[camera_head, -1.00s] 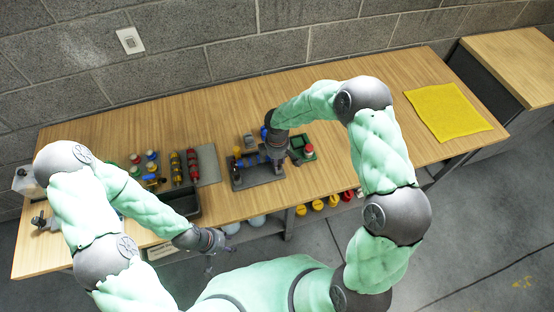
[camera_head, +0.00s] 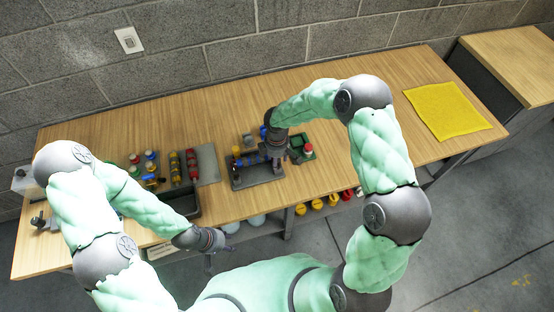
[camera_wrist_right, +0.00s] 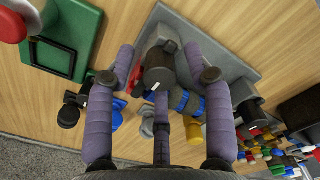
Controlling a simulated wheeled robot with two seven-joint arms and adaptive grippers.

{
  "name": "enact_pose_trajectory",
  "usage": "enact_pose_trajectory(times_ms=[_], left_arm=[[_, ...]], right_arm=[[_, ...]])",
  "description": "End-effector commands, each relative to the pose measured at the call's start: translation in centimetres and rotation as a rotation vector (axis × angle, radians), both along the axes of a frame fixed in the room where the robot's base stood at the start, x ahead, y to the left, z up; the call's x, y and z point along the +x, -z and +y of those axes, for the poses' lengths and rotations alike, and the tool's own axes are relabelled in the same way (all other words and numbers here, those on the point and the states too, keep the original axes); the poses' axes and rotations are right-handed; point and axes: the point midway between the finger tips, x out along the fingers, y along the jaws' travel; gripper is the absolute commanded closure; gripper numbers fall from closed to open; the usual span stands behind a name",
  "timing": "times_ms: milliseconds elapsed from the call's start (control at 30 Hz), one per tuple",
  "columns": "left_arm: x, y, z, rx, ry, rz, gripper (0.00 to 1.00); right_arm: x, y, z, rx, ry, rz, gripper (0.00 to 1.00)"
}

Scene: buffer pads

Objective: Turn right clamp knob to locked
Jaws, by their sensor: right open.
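The clamp fixture has a grey base (camera_head: 262,178), with blue and yellow parts, and stands near the middle of the table. In the right wrist view its grey plate (camera_wrist_right: 228,62) shows behind the fingers. A dark round knob (camera_wrist_right: 158,68) with a white mark sits between the purple fingers of my right gripper (camera_wrist_right: 168,62). The fingers stand apart on both sides of it, and I see no clear contact. In the head view my right gripper (camera_head: 281,157) is over the fixture's right end and hides part of it. My left gripper (camera_head: 222,250) hangs open and empty at the table's front edge.
A green tray (camera_wrist_right: 66,38) with a red-topped part is right beside the fixture. A grey tray (camera_head: 208,163), a dark bin (camera_head: 184,204) and several small coloured parts are to the left. A yellow mat (camera_head: 446,112) lies right, with bare table before it.

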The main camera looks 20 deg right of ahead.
Motion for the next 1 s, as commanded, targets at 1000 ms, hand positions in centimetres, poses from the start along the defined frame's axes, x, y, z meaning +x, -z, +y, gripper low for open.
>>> enact_pose_trajectory(times_ms=[1000], left_arm=[[0.0,0.0,0.0,0.0,0.0,0.0,0.6]], right_arm=[[0.0,-11.7,-0.1,0.0,-0.001,0.0,0.47]])
